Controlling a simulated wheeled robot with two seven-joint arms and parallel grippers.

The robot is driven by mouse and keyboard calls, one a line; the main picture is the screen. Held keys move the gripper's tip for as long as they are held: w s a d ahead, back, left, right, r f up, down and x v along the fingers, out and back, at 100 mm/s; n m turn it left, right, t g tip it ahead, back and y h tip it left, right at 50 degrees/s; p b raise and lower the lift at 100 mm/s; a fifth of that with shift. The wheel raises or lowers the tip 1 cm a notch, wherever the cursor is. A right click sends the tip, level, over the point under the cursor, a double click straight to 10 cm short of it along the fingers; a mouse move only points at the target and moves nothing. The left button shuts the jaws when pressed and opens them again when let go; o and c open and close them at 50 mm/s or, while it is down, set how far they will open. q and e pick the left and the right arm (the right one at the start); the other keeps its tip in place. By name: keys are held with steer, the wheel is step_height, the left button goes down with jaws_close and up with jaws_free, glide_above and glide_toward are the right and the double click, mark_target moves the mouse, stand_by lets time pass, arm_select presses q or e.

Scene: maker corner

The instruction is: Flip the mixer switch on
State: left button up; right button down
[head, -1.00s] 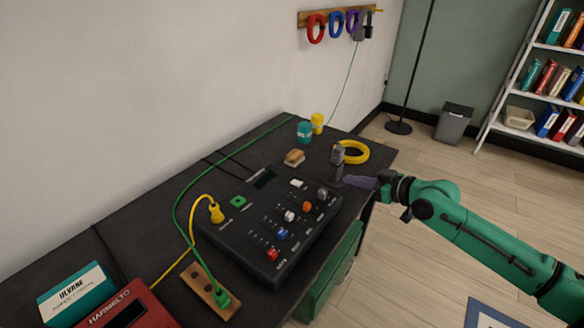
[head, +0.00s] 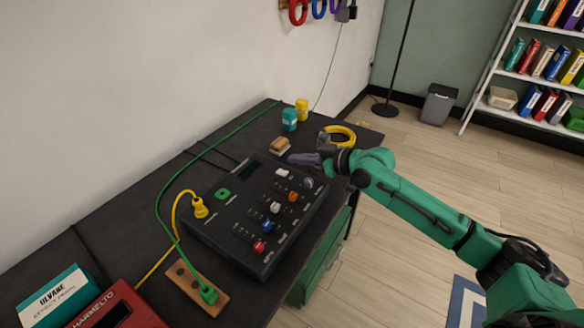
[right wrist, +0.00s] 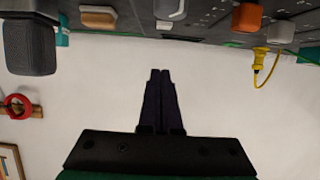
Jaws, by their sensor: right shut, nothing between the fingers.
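The black mixer (head: 238,240) lies on the dark bench, with coloured knobs, a dark display and a green square (head: 222,194). A small white switch-like piece (head: 282,172) sits near its far right corner; whether it is on or off cannot be told. My right gripper (head: 293,158) is shut and empty, just beyond the white piece and apparently above the mixer's far edge. It also shows in the right wrist view (right wrist: 160,73). My left gripper is not in view.
A wooden-backed brush or block (head: 280,146), teal jar (head: 289,120), yellow jar (head: 302,108) and yellow ring (head: 343,131) stand beyond the mixer. A yellow plug (head: 200,208) and wooden socket strip (head: 186,285) are at its left. A dark grey block (right wrist: 30,45) is near the gripper.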

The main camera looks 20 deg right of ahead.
mark_target(285, 175)
steer(key=shift+x, duration=1.1)
step_height(285, 175, down, 4)
steer(key=shift+a+r, duration=0.1)
steer(key=shift+r, duration=0.05)
steer(key=shift+f, duration=0.3)
steer(key=f+b, duration=0.2)
steer(key=b, duration=0.1)
steer(key=shift+s+d, duration=0.1)
steer(key=shift+d, duration=0.1)
steer(key=shift+r+p, duration=0.5)
steer(key=shift+p, duration=0.05)
steer(key=shift+r+p, duration=0.55)
steer(key=shift+r, duration=0.25)
steer(key=shift+r, duration=0.1)
